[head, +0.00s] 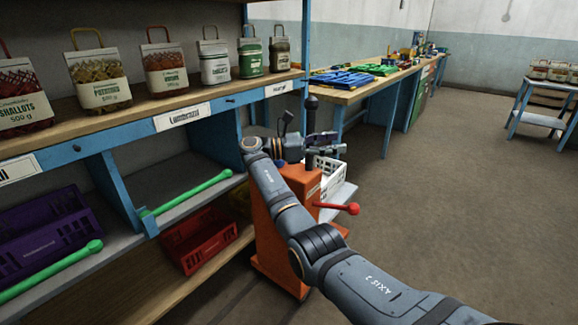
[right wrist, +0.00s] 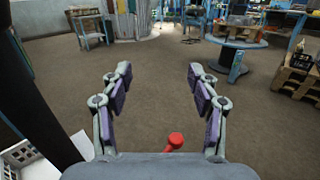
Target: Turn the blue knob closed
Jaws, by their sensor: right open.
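Small dark round knobs sit on the blue shelf edge, one beside the middle label (head: 230,99) and one farther left (head: 76,148). My right gripper (head: 326,144) is over the top of an orange stand (head: 300,184), partly overlapped by dark parts, so I cannot tell whether it touches anything. In the right wrist view its two padded fingers (right wrist: 159,74) are wide apart with only floor between them. A red ball-ended lever (head: 351,208) sticks out of the stand. My left gripper is out of sight.
A blue shelf (head: 184,119) on the left holds several labelled sacks. Green bars (head: 190,192) lie below, with a purple crate (head: 45,227) and a red crate (head: 200,243). Floor on the right is clear.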

